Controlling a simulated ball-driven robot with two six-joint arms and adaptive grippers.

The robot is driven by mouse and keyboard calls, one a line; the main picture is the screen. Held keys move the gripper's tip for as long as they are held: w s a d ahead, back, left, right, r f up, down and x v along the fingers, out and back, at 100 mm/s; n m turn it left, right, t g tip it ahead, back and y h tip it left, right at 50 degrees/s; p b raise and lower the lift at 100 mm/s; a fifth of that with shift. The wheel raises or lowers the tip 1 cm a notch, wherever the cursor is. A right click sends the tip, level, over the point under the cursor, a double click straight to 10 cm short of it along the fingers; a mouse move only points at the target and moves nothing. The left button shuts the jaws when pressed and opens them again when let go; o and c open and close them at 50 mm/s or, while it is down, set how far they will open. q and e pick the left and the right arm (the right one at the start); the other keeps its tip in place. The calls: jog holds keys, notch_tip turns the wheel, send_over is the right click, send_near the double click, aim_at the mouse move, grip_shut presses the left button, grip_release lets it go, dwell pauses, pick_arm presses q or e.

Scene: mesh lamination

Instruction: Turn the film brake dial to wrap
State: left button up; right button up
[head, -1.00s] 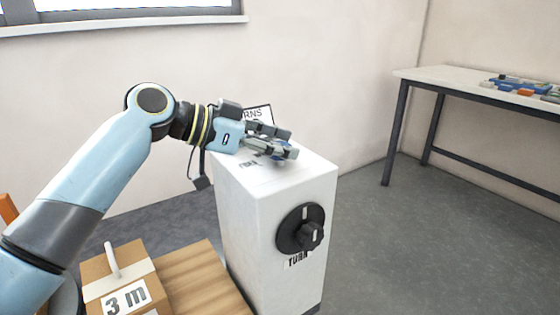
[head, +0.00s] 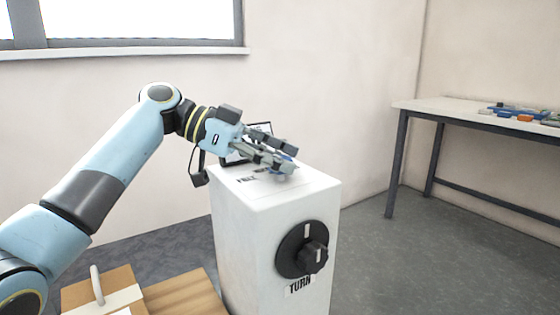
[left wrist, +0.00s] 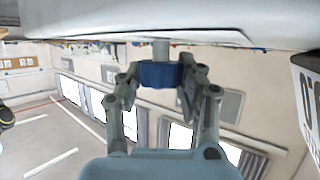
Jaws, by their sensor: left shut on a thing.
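A white cabinet (head: 240,245) stands in the middle of the head view. My left gripper (head: 288,158) is low over its top, coming in from the left. In the left wrist view, my gripper's fingers (left wrist: 160,84) are shut on a blue knob (left wrist: 159,74). A short grey stem (left wrist: 161,49) joins the knob to the white surface. In the head view the fingers mostly hide the knob. Dark lettering (head: 247,179) on the cabinet top is partly hidden and hard to read. My right gripper is not in view.
A black dial (head: 302,249) with a white mark sits on the cabinet front above a "TURN" label (head: 299,286). A carton (head: 75,294) lies lower left. A table (head: 450,106) with small parts stands right, beyond open floor.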

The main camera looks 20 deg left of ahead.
pick_arm(q)
jog(key=o, duration=1.2)
jog(key=v, duration=1.2)
jog(key=shift+s, duration=0.1)
jog(key=shift+f, duration=0.15)
